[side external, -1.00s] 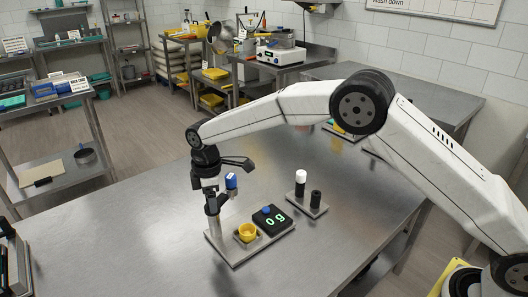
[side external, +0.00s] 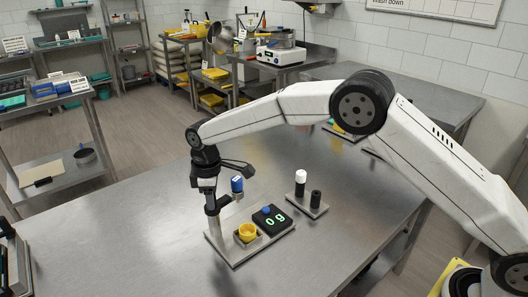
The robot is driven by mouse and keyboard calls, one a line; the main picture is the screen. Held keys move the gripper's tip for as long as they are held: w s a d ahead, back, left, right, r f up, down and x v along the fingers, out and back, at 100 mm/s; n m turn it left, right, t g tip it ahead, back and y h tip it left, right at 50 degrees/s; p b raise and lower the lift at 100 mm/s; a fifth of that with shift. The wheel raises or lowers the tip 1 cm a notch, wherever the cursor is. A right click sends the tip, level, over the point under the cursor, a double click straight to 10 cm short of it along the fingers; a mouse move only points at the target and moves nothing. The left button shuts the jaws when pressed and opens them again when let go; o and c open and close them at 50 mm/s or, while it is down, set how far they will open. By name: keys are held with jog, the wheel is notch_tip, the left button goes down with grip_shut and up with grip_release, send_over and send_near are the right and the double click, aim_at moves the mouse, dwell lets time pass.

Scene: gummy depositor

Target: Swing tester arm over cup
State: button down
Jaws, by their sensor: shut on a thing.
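The tester stands on a grey base plate (side external: 238,260) on the steel table. Its upright post (side external: 213,222) rises from the left part of the plate. The swinging tester arm ends in a blue head with a pale tip (side external: 237,185), raised above the plate. The yellow cup (side external: 248,232) sits on the plate below and slightly right of the head. My gripper (side external: 210,196) points down at the top of the post and is shut on the tester arm near its pivot. The exact contact is hidden by my dark wrist parts.
A black readout (side external: 274,219) showing green "0g", with a blue button, is right of the cup. A small plate (side external: 312,211) with a white-topped and a black cylinder stands farther right. Bare table (side external: 140,245) lies left of the tester.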

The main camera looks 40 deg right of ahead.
jog(key=m, duration=0.5)
jog(key=shift+m, duration=0.3)
jog(key=m, duration=0.5)
jog(key=shift+m, duration=0.3)
jog(key=shift+c, duration=1.8)
grip_release()
jog(key=shift+r, duration=0.15)
jog(key=shift+r, duration=3.8)
